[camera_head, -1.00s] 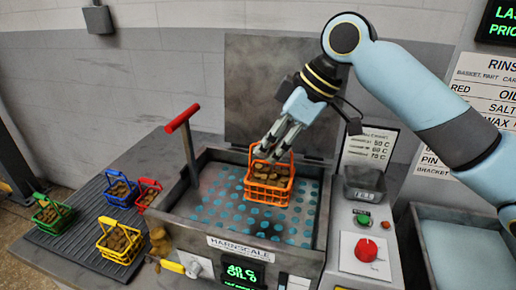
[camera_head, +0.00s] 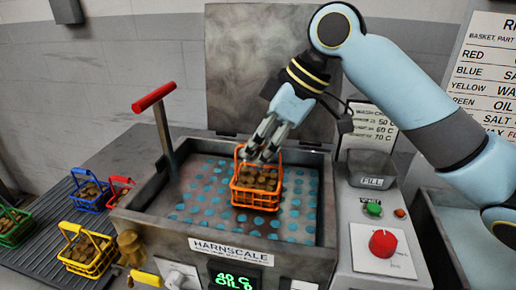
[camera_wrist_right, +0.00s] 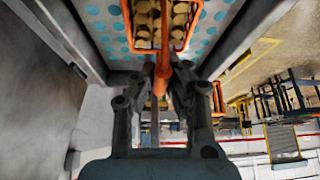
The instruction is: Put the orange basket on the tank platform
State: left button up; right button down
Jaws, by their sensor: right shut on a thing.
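The orange basket (camera_head: 257,186), filled with brown parts, is inside the open tank, over the blue-dotted platform (camera_head: 206,190). My right gripper (camera_head: 262,150) is shut on the basket's handle from above. In the right wrist view the gripper (camera_wrist_right: 162,75) grips the orange handle, with the basket (camera_wrist_right: 160,45) beyond it. The basket looks upright and at or very near the platform surface; I cannot tell whether it touches. My left gripper does not show.
Blue (camera_head: 90,194), yellow (camera_head: 88,252), red (camera_head: 117,188) and green (camera_head: 12,228) baskets stand on the ribbed rack at left. A red-handled lever (camera_head: 160,120) rises at the tank's left side. The raised lid (camera_head: 262,80) is behind. A control panel with a red knob (camera_head: 383,243) is at right.

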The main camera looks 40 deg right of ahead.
jog(key=shift+f, duration=0.15)
jog(key=c, duration=1.6)
grip_release()
jog(key=shift+f, duration=0.1)
jog(key=shift+o, duration=0.9)
jog(key=shift+r, duration=0.3)
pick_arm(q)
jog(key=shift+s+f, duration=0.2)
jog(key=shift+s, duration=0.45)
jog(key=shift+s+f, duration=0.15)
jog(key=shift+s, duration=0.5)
pick_arm(e)
jog(key=v, duration=1.2)
jog(key=shift+a, duration=0.1)
